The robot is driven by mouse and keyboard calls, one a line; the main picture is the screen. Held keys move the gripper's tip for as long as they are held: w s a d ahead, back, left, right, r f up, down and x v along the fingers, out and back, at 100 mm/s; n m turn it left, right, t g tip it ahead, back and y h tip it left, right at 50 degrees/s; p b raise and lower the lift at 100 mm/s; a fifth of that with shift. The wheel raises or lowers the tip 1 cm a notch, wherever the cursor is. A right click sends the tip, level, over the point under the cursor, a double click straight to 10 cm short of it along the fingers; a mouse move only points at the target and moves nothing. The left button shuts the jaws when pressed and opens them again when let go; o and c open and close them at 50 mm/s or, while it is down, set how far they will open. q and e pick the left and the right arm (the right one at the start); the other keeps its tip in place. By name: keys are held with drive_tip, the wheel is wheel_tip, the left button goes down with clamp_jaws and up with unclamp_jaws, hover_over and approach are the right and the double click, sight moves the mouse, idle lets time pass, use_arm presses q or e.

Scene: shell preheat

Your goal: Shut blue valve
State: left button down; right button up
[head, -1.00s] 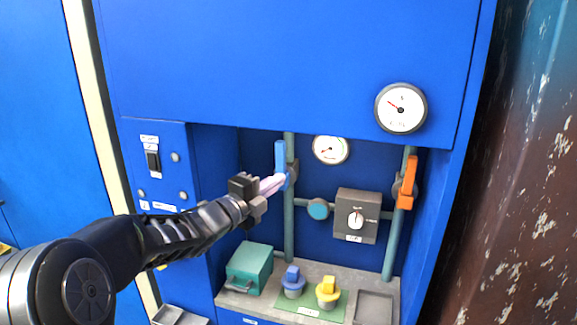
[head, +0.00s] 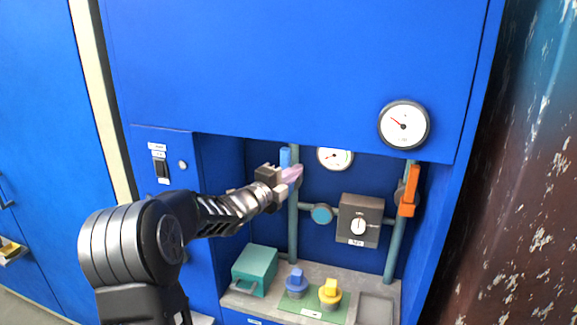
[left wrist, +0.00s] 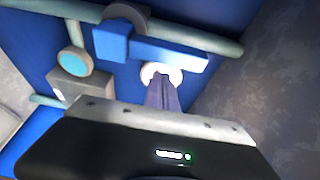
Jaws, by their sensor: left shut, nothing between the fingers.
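The blue valve has a blue lever handle (head: 285,157) on the left vertical pipe. Its upper end shows above my left gripper; the rest is hidden behind the gripper. In the left wrist view the blue handle (left wrist: 168,53) lies along the grey-green pipe, with a dark collar around the pipe beside it. My left gripper (head: 297,174) is shut and empty, in front of the pipe at the handle's height. In the left wrist view its fingers (left wrist: 163,93) point at a white round part beside the handle; I cannot tell whether they touch the handle. My right gripper is out of view.
An orange handle (head: 409,190) stands upright on the right pipe. A grey dial box (head: 360,220) sits between the pipes. Below are a green box (head: 255,270), a blue knob (head: 297,282) and a yellow knob (head: 330,292). The blue cabinet panel (head: 290,70) overhangs the recess.

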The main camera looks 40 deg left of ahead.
use_arm(q)
drive_tip(key=shift+s+a, duration=0.25)
drive_tip(key=shift+a, duration=0.4)
drive_tip(key=shift+s+a+n, duration=0.1)
drive_tip(key=shift+a+n, duration=0.05)
drive_tip(key=shift+n, duration=0.15)
